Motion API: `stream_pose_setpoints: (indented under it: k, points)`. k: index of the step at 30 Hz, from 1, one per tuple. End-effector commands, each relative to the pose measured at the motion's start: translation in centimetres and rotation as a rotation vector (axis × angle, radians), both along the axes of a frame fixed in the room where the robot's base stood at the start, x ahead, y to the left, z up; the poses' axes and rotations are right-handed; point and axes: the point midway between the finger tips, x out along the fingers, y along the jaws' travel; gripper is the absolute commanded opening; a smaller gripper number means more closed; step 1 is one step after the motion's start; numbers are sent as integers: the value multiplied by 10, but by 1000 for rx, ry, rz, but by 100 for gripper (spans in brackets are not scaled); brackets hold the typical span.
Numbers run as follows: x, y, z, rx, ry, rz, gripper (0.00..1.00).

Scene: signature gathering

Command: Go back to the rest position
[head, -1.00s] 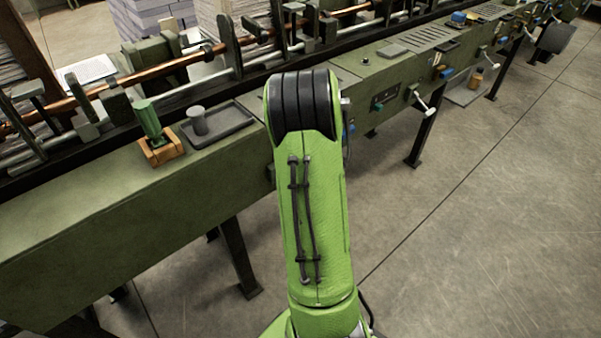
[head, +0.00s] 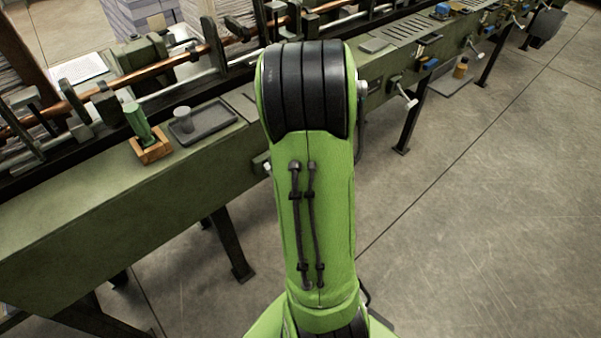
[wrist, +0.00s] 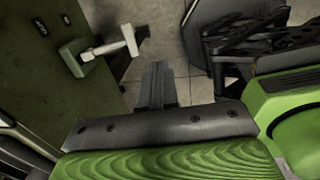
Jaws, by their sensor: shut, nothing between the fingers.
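My gripper (wrist: 157,85) shows in the wrist view, its fingers together and empty, pointing over the grey floor beside the green machine. A white-handled lever (wrist: 108,48) on the machine's side is to the left of the fingers, apart from them. In the head view my green arm stands upright in the middle of the picture and hides the gripper.
A long green machine (head: 60,220) with rods runs along the left and back. On its ledge are a green-handled tool in a wooden block (head: 150,148) and a dark tray (head: 215,122) with a grey cylinder (head: 183,119). Open concrete floor (head: 480,210) lies to the right.

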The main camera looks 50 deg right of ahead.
Motion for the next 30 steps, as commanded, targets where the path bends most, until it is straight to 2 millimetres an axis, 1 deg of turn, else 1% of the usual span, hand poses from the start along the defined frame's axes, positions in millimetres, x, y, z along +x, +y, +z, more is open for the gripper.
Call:
stream_pose_setpoints:
  k: [14, 16, 17, 20, 21, 23, 24, 26, 27, 29, 30]
  points:
    - [1, 0, 0, -1, -1, -1, 0]
    - [3, 6, 8, 0, -12, -22, 0]
    - [6, 12, 16, 2, -24, -46, 0]
    - [17, 52, 64, 23, -86, -204, 0]
    - [19, 74, 87, 41, -117, -291, 0]
    - [16, 107, 119, 76, -158, -431, 0]
    - [12, 128, 138, 102, -181, -524, 0]
    - [1, 158, 163, 146, -217, -661, 0]
    - [-8, 176, 178, 177, -239, -754, 0]
    - [-24, 200, 198, 229, -271, -892, 0]
    - [-36, 214, 209, 265, -286, -979, 0]
